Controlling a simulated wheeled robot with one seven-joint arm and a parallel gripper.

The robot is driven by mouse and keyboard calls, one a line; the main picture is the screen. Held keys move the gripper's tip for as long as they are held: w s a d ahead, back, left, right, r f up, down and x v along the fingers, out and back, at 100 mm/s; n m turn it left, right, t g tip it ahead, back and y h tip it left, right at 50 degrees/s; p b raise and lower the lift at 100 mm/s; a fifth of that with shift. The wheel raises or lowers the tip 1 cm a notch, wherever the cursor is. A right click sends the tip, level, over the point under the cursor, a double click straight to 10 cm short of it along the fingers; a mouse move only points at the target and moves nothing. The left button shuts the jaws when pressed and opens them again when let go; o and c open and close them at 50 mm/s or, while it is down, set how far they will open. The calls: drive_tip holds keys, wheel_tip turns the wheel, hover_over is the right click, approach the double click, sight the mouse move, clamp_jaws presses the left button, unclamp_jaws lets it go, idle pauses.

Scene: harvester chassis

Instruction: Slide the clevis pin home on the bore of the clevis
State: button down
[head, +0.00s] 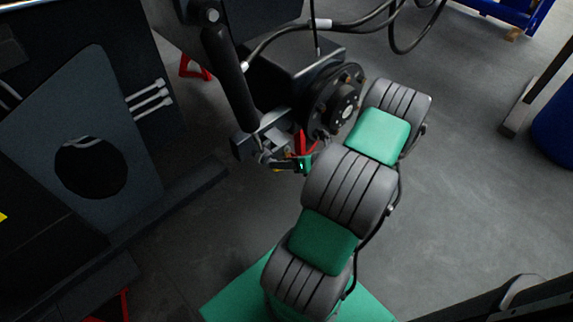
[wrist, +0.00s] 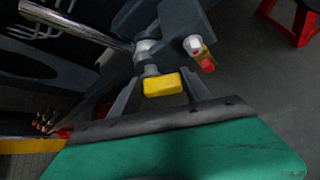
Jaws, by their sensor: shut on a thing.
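The clevis pin (wrist: 163,85) shows as a yellow block-shaped head between my fingers in the wrist view. A short grey part of it points up toward the metal joint. My gripper (wrist: 159,80) is shut on this yellow head. The clevis (wrist: 148,48) appears to be the grey joint at the end of the silver rod, just beyond the pin. Its bore is hidden, and I cannot tell how far the pin is in. In the head view my gripper (head: 292,165) is small, beside the grey linkage (head: 265,145) below the black cylinder.
A bolt-like part with red and yellow marks (wrist: 203,55) sits right of the joint. A black hub disc (head: 340,100) is close to my gripper and arm. Loose wire ends (wrist: 43,122) lie at left. Red stands (wrist: 290,20) are on the floor. Open floor lies right.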

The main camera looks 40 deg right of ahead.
drive_tip(key=shift+w, duration=0.65)
drive_tip(key=shift+c, duration=2.1)
unclamp_jaws()
drive_tip(key=shift+d, duration=0.1)
drive_tip(key=shift+d, duration=0.1)
drive_tip(key=shift+s+d+r, duration=0.1)
drive_tip(key=shift+d, duration=0.05)
drive_tip(key=p+v, duration=0.2)
drive_tip(key=v, duration=0.5)
drive_tip(key=shift+s+a, duration=0.15)
drive_tip(key=shift+a, duration=0.15)
drive_tip(key=shift+r, duration=0.1)
